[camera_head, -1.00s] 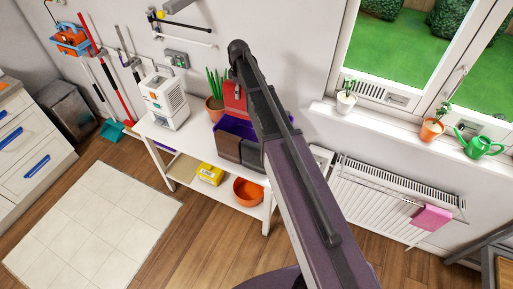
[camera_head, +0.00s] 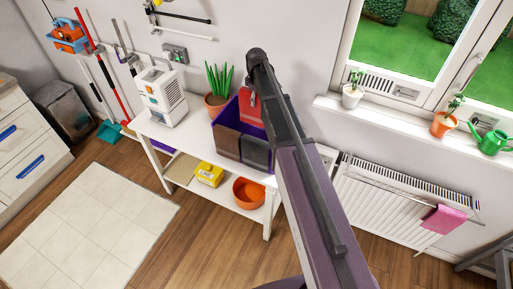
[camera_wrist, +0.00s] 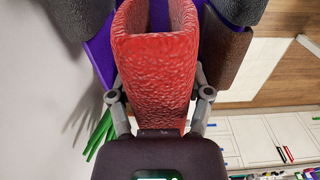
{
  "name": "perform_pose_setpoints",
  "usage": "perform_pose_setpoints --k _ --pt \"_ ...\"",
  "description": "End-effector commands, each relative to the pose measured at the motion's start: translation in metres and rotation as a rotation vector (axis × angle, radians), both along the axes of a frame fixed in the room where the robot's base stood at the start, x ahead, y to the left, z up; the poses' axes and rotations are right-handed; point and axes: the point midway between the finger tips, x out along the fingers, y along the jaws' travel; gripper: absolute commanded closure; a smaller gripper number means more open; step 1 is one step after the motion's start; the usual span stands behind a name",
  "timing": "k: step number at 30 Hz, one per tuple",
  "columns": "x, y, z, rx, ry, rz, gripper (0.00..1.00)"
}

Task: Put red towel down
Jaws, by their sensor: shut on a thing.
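The red towel (camera_head: 251,108) hangs folded from my gripper, over the purple bin in the head view. In the wrist view the red towel (camera_wrist: 155,70) fills the middle, and my gripper (camera_wrist: 160,122) is shut on its near end. The purple bin (camera_head: 221,112) stands on a white table (camera_head: 158,133). A brown towel (camera_head: 226,143) and a dark grey towel (camera_head: 257,152) hang over its front side. In the head view my arm hides the gripper and the bin's right part. I cannot tell whether the red towel touches the bin.
A potted plant (camera_head: 217,88) stands left of the bin, with a white appliance (camera_head: 160,98) farther left. A yellow box (camera_head: 209,174) and an orange bowl (camera_head: 248,192) are on the lower shelf. A radiator (camera_head: 390,207) with a pink cloth (camera_head: 443,219) is at the right.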

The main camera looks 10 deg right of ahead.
Motion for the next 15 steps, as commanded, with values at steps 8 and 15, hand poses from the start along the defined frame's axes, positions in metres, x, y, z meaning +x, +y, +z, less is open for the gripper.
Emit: perform_pose_setpoints --k 8,15 --pt "0.000 0.001 -0.001 0.000 0.000 0.001 0.92" --pt "0.000 0.001 -0.016 0.000 0.000 0.002 0.92"
